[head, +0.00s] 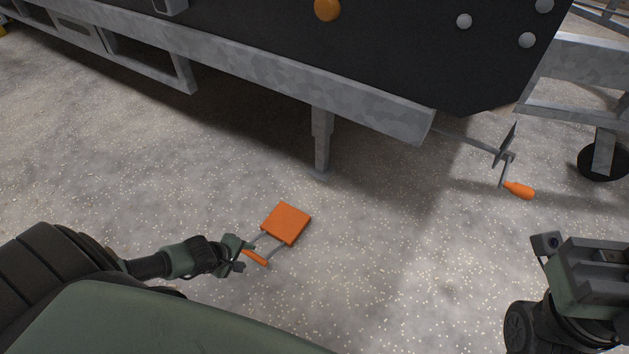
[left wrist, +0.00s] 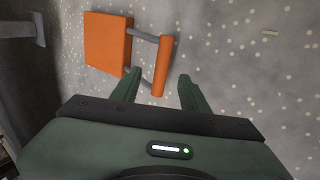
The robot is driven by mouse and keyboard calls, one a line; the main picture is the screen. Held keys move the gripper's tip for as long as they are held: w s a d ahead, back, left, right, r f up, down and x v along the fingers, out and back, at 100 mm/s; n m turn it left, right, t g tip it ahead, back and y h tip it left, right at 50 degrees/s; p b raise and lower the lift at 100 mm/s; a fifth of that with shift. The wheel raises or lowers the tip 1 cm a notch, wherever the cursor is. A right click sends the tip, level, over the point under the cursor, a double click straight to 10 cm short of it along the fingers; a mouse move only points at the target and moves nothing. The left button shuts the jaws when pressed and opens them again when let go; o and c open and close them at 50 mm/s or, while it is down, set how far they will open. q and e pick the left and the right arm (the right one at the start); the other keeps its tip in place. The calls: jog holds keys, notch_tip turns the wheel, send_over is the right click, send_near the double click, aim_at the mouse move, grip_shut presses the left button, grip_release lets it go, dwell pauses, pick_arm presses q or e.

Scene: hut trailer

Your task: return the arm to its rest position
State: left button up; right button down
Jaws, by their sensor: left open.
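My left arm (head: 165,264) reaches in from the left, low over the ground. My left gripper (head: 240,251) is open at an orange block with two grey bars and an orange handle (head: 255,257). In the left wrist view, the handle (left wrist: 163,66) has its near end between the two spread fingers of the gripper (left wrist: 160,80). I cannot tell whether they touch it. The orange block (head: 286,223) lies beyond the handle, near the ground. It also shows in the left wrist view (left wrist: 107,44). Part of my right arm (head: 590,280) shows at lower right, its fingers not visible.
The trailer's grey frame rail (head: 290,90) runs across the top, with a support leg (head: 321,140) standing behind the block. A crank with an orange grip (head: 519,190) sticks out at right. The speckled ground between is clear.

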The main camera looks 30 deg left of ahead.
pick_arm(q)
jog(key=shift+s+r, duration=0.25)
jog(key=shift+r, duration=0.2)
